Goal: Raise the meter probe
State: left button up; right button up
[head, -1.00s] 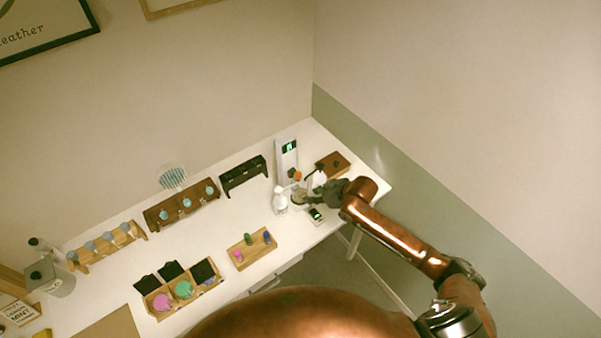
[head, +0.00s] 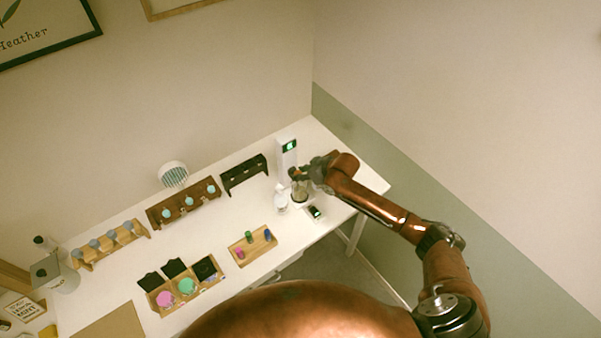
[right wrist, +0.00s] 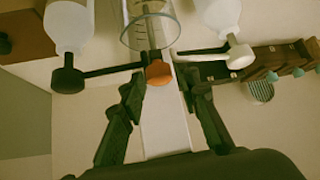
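The meter probe has an orange top (right wrist: 158,74) and stands at the mouth of a clear graduated beaker (right wrist: 150,28), seen upside down in the right wrist view. My right gripper (right wrist: 163,92) is open, its two dark fingers on either side of the orange top, near the fingertips. I cannot tell whether they touch it. In the head view the right gripper (head: 300,173) is over the beaker (head: 300,190), hiding most of the probe. The white meter tower (head: 287,157) with a green display stands just behind. My left gripper is not in view.
A small green-lit device (head: 315,212) lies in front. A dark rack (head: 244,173) and a wooden tray (head: 252,246) stand further left on the white table.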

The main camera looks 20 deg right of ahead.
jog(key=shift+c, duration=0.2)
grip_shut()
dwell(0.4)
